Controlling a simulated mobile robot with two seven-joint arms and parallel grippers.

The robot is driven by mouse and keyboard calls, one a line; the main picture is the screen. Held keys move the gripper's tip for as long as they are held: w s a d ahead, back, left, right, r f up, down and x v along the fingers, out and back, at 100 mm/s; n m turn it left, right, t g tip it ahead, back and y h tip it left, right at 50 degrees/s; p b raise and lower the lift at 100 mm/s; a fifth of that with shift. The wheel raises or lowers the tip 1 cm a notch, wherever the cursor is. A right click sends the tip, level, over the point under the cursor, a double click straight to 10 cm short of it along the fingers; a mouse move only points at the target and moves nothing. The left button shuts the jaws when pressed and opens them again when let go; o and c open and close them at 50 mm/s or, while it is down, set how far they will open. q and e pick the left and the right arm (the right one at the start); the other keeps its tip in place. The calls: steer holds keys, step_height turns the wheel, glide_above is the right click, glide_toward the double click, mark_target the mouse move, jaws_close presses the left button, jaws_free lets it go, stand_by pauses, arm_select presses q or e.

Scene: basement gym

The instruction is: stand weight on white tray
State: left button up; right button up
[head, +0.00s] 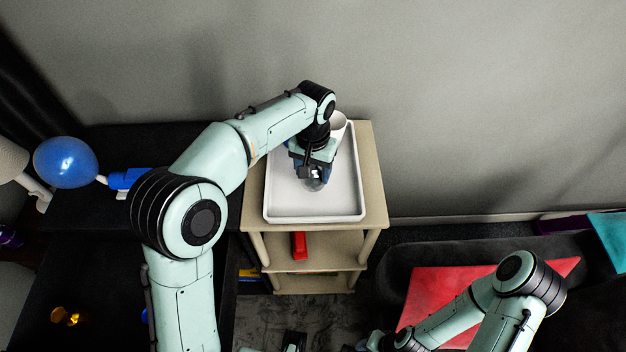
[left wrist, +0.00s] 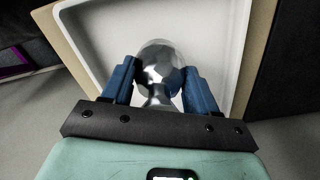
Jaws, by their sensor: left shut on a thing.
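The weight is a shiny silver, faceted piece with a rounded head (left wrist: 158,68) and a narrower neck. In the head view the weight (head: 316,184) shows just below my left gripper (head: 313,173), over the middle of the white tray (head: 285,208). The blue fingers of my left gripper (left wrist: 160,88) are shut on the weight from both sides. The white tray (left wrist: 101,32) lies behind it in the left wrist view. I cannot tell whether the weight touches the tray floor.
The tray lies on a beige shelf unit (head: 374,190) against the wall. A red object (head: 299,245) is on a lower shelf. A blue balloon-like ball (head: 66,162) is at left. The tray's front is clear.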

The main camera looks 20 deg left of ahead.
mark_target(313, 180)
arm_select(q)
steer(key=shift+f, duration=2.1)
arm_select(e)
steer(key=shift+s+f, duration=0.15)
steer(key=shift+f, duration=0.2)
arm_select(q)
steer(key=shift+f+b, duration=0.1)
steer(key=shift+b, duration=0.2)
steer(key=o, duration=1.1)
steer(key=shift+f, duration=0.1)
steer(key=shift+o, duration=0.2)
step_height(313, 180, up, 12)
steer(key=shift+r+p, duration=0.2)
steer(key=shift+p, duration=0.9)
arm_select(e)
steer(key=shift+w+r, duration=0.35)
steer(key=shift+r, duration=0.3)
steer(key=shift+w+r, duration=0.3)
steer(key=shift+r, duration=0.3)
steer(key=shift+s, duration=0.1)
